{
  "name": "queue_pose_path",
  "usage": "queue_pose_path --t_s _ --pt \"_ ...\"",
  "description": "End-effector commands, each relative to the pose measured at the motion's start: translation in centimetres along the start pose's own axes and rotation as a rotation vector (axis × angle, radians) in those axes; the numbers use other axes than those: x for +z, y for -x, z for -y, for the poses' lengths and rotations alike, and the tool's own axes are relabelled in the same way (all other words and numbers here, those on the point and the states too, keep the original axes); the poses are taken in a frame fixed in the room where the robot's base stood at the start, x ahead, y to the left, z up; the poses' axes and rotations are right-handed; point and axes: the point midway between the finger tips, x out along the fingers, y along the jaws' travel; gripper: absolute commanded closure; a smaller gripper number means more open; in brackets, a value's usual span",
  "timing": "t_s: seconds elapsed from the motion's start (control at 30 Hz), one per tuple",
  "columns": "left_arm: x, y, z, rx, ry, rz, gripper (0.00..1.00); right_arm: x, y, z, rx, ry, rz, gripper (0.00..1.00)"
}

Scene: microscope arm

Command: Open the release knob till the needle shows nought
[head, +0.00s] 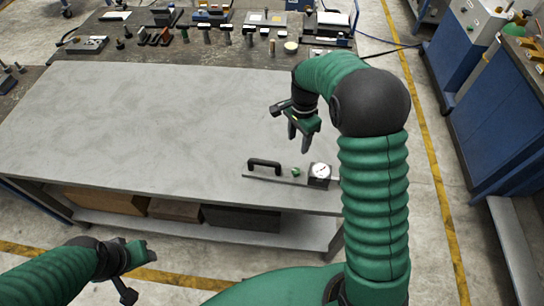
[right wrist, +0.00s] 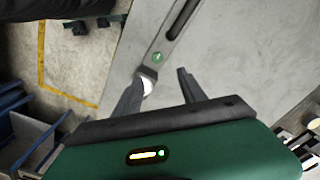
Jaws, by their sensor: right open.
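The green release knob (head: 295,172) sits on a flat grey plate near the table's front right edge, between a black handle (head: 264,164) and a gauge (head: 320,171) with a white round dial. The needle's reading is too small to tell. My right gripper (head: 299,140) is open and empty above the plate, apart from the knob. In the right wrist view the knob (right wrist: 157,58) lies beyond the open fingers (right wrist: 158,88), and the left finger partly hides the gauge (right wrist: 147,86). My left gripper (head: 140,272) is low at the left, off the table; its fingers are unclear.
The grey table (head: 150,120) is mostly bare. Several tools and small boxes stand along its dark far end. Boxes (head: 105,200) lie on the shelf below. A blue cabinet (head: 500,130) stands across the aisle at the right.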

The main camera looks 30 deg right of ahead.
Motion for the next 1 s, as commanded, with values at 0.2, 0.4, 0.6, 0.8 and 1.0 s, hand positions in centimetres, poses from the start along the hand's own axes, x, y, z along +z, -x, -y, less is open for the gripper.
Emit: queue_pose_path --t_s 0.2,0.4,0.6,0.8,1.0 --pt "-0.1 0.7 0.0 0.0 -0.001 0.0 0.53 0.5 -4.7 0.1 0.009 0.005 -0.001 0.51" --pt "-0.4 1.6 0.0 0.0 -0.001 0.0 0.53 0.8 -10.0 0.3 0.011 0.006 -0.003 0.51" --pt "-0.5 2.3 0.0 0.0 0.0 0.0 0.53 0.5 -14.4 0.2 0.006 0.007 -0.003 0.51" --pt "-0.6 2.5 0.0 0.0 0.0 0.0 0.53 0.5 -16.2 0.2 0.003 0.008 -0.003 0.51" --pt "-0.6 2.4 0.0 0.0 0.0 0.0 0.53 0.5 -16.3 0.3 0.003 0.008 -0.004 0.51"
